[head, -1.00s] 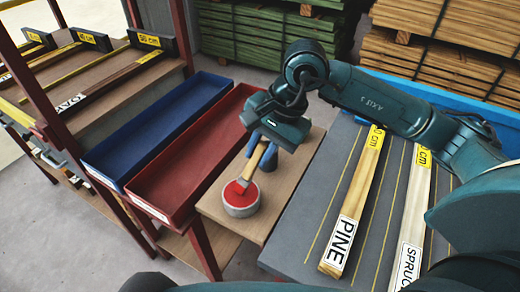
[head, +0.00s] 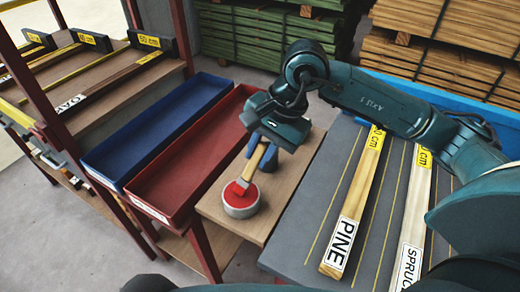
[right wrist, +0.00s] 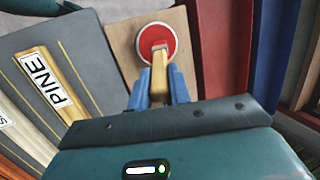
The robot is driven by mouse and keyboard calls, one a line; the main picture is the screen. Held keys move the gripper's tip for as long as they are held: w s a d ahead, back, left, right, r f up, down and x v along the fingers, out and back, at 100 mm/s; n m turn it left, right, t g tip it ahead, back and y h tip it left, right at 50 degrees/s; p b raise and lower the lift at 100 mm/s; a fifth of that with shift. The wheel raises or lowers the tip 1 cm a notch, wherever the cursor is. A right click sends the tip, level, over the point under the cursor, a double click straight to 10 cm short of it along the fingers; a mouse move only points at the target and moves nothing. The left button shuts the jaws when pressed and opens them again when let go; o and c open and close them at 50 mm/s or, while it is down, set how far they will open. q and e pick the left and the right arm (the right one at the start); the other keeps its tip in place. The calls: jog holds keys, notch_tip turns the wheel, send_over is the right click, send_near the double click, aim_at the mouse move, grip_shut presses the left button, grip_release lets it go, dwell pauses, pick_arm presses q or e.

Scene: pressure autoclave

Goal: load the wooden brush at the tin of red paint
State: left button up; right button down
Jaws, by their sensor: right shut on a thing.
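The wooden brush (head: 255,165) has a pale handle and is held slanting, its head at the tin of red paint (head: 241,208). The tin is a short, pale round can with a red top, standing on a wooden board. In the right wrist view the brush (right wrist: 159,76) reaches over the red paint of the tin (right wrist: 148,42); how deep its tip sits is unclear. My right gripper (head: 262,153) is above the tin with its blue fingers shut on the handle; the fingers also show in the right wrist view (right wrist: 159,84). My left gripper is not in view.
A red tray (head: 150,207) and a blue tray (head: 97,172) lie left of the board. To the right, a grey table (head: 300,235) holds the PINE plank (head: 355,205) and the SPRUCE plank (head: 416,205). Stacked lumber (head: 265,35) stands behind.

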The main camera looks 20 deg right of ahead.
jog(key=shift+r+p, duration=1.65)
jog(key=shift+r, duration=1.8)
